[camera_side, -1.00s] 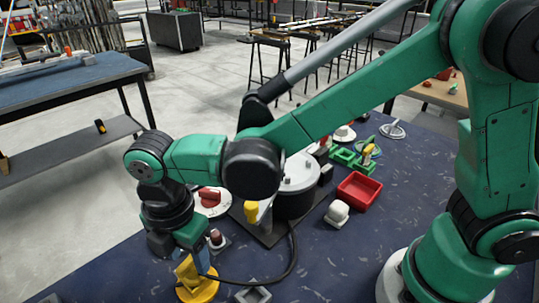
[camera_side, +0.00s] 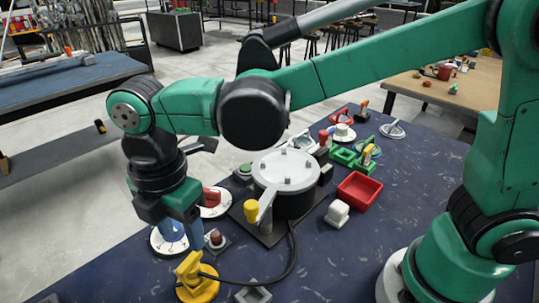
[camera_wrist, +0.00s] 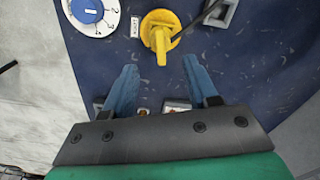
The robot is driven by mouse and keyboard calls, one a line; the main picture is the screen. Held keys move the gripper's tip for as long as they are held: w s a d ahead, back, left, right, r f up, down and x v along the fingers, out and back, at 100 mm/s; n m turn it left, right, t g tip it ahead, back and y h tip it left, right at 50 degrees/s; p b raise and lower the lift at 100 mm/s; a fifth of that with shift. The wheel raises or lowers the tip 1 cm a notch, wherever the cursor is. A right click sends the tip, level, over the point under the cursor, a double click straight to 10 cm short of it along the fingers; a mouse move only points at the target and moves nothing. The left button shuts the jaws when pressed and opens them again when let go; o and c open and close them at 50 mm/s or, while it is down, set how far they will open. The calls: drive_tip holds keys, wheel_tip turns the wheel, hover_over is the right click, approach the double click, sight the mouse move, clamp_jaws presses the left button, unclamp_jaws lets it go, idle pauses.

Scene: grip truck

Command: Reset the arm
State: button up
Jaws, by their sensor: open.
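My gripper (camera_wrist: 160,88) is open and empty in the wrist view, its two blue fingers apart. In the side view my gripper (camera_side: 178,240) hangs at the left part of the table, above and behind the yellow plug piece. That yellow piece (camera_side: 197,278) sits on a round yellow base with a black cable. It also shows in the wrist view (camera_wrist: 160,30), beyond the fingertips and apart from them. The fingers partly cover a white dial (camera_side: 165,243) in the side view; the wrist view shows its blue knob (camera_wrist: 86,9).
A round grey-topped device (camera_side: 285,172) with a yellow-handled lever (camera_side: 251,211) stands mid-table. A red tray (camera_side: 359,190), a white block (camera_side: 337,213), green frames (camera_side: 345,157) and a red-knobbed dial (camera_side: 214,201) lie around it. The blue table's front middle (camera_side: 330,270) is mostly clear.

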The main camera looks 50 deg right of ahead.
drive_tip(key=d+m+t, duration=0.2)
drive_tip(key=d+m, duration=0.5)
drive_tip(key=s+d+r+m+t, duration=0.1)
drive_tip(key=d+m+t, duration=0.1)
drive_tip(key=d+m, duration=0.5)
drive_tip(key=d+r+m+t, duration=0.1)
drive_tip(key=d+m+t, duration=0.1)
drive_tip(key=d+m, duration=0.4)
drive_tip(key=shift+s+d+m+t, duration=0.35)
drive_tip(key=shift+d+m+t, duration=0.05)
drive_tip(key=shift+m, duration=0.1)
drive_tip(key=shift+s+d+f+m, duration=0.1)
drive_tip(key=shift+d+m, duration=0.2)
drive_tip(key=shift+m, duration=0.1)
